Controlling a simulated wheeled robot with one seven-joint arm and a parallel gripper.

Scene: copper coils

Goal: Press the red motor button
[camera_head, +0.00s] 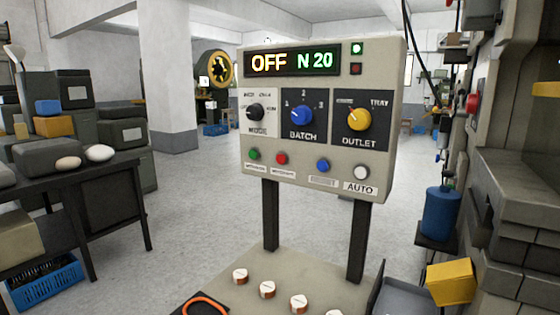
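A beige control panel (325,110) stands upright on two dark posts in the middle of the view. A round red button (281,158) sits in its bottom row, with a small label below it that is too small to read. It is between a green button (254,154) on the left and a blue button (323,165) on the right. A white button (361,172) above the label AUTO is at the far right. The display (292,62) reads OFF and N 20. My gripper is not in view, and nothing visible covers the red button.
The panel also has a black mode knob (255,112), a blue batch knob (305,103) and a yellow outlet knob (358,118). Several copper-sided coils (267,290) lie on the base below. Machinery and a blue canister (441,213) stand right; a dark table (100,170) stands left.

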